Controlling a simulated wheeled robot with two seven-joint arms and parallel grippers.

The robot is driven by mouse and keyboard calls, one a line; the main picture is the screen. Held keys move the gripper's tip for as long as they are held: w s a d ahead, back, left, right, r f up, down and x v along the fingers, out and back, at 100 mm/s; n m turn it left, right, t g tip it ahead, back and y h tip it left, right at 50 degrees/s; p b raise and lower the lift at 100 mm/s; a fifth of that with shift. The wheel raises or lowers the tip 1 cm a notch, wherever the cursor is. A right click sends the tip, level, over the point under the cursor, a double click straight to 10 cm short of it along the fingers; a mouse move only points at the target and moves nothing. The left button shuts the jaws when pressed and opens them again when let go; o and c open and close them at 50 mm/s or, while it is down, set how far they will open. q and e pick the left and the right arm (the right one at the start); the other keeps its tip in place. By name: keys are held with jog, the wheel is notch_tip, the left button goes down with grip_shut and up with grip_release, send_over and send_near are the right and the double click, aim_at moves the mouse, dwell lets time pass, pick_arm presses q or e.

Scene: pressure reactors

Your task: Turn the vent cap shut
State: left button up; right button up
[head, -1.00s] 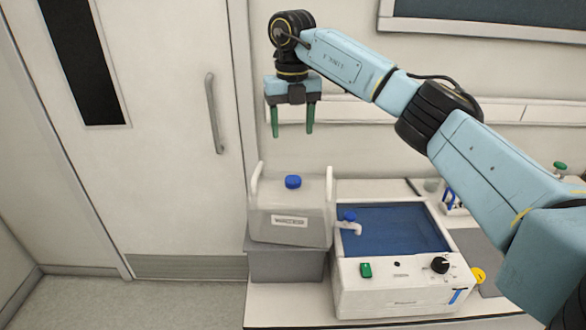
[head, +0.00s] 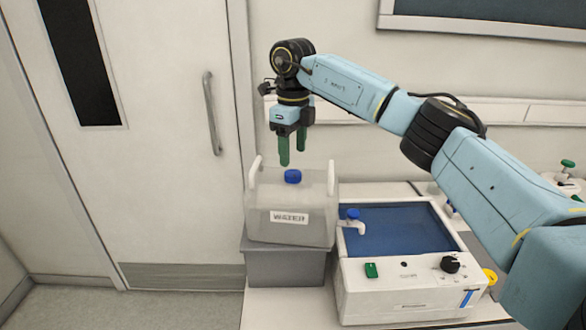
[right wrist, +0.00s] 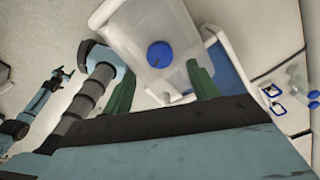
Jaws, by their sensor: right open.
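A white, translucent jug labelled WATER (head: 262,226) has a blue screw cap (head: 292,176) on top, which I take for the vent cap. The cap sits upright on the jug; how tight it is cannot be seen. My right gripper (head: 292,158) points down just above the cap, its green fingers apart and empty. In the right wrist view the cap (right wrist: 160,54) lies between and slightly beyond the open fingers (right wrist: 160,76), not visibly touched. My left gripper (right wrist: 64,74) seems to show small and dark at the left there; its jaws are unclear.
The jug stands on a grey box (head: 285,266). A door is at left. The wall behind is close.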

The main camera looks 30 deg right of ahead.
aim_at(293, 173)
jog(key=shift+f, duration=2.75)
jog(key=c, duration=1)
jog(key=m+p, duration=0.2)
jog(key=shift+r+m, duration=0.2)
jog(key=shift+m, duration=0.2)
jog(key=shift+f+m+p, duration=0.15)
jog(key=shift+m+p, duration=0.5)
jog(key=shift+m, duration=0.45)
jog(key=o, duration=1)
